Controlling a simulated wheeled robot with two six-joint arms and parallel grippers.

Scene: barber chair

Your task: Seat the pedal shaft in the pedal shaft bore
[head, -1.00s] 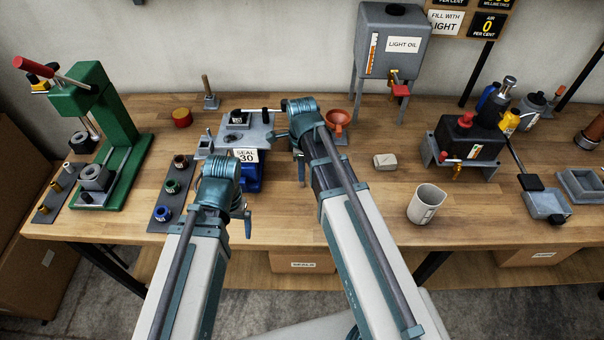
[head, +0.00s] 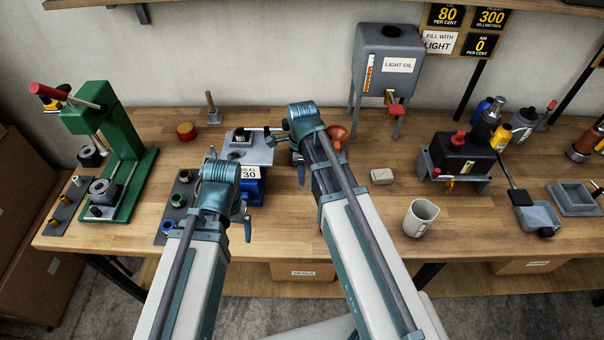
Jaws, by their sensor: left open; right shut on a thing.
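My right gripper (head: 277,140) reaches in over the right side of a grey plate (head: 260,156) on a blue base (head: 251,190) with a "SEAL 30" sign. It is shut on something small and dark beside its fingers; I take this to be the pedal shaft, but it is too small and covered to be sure. A black part (head: 240,136) with a pale top stands at the back of the plate. My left gripper (head: 211,157) is open at the plate's left front, its fingers mostly hidden behind its wrist. I cannot make out the pedal shaft bore.
A green press (head: 125,150) stands at the left. A dark strip (head: 162,237) with several rings lies by my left arm.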

